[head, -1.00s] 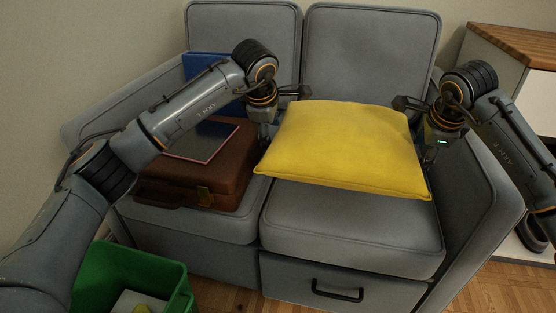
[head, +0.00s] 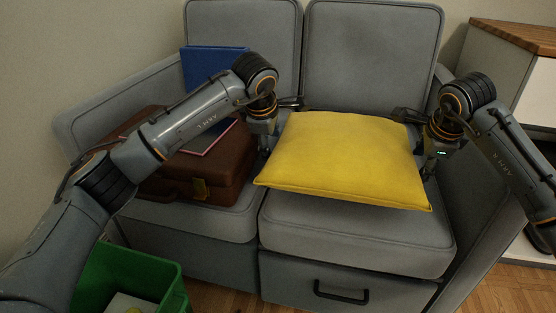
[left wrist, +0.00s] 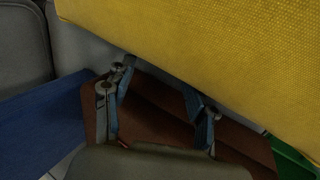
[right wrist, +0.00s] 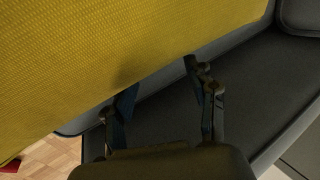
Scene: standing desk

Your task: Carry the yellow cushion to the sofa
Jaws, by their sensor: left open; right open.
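The yellow cushion (head: 345,160) lies roughly flat over the right seat of the grey sofa (head: 350,235). I cannot tell whether its whole underside touches the seat. My left gripper (head: 265,148) is open at the cushion's left side, beside the brown briefcase. In the left wrist view the cushion (left wrist: 220,60) fills the top, with the open fingers (left wrist: 160,98) below its edge. My right gripper (head: 430,168) is open at the cushion's right side, near the armrest. In the right wrist view the cushion (right wrist: 110,60) is just beyond the open fingers (right wrist: 160,90).
A brown briefcase (head: 215,180) occupies the left seat, with a blue flat item (head: 205,65) behind it. A green bin (head: 130,270) stands on the floor at front left. A wood-topped cabinet (head: 520,40) stands at the right. The seat front is clear.

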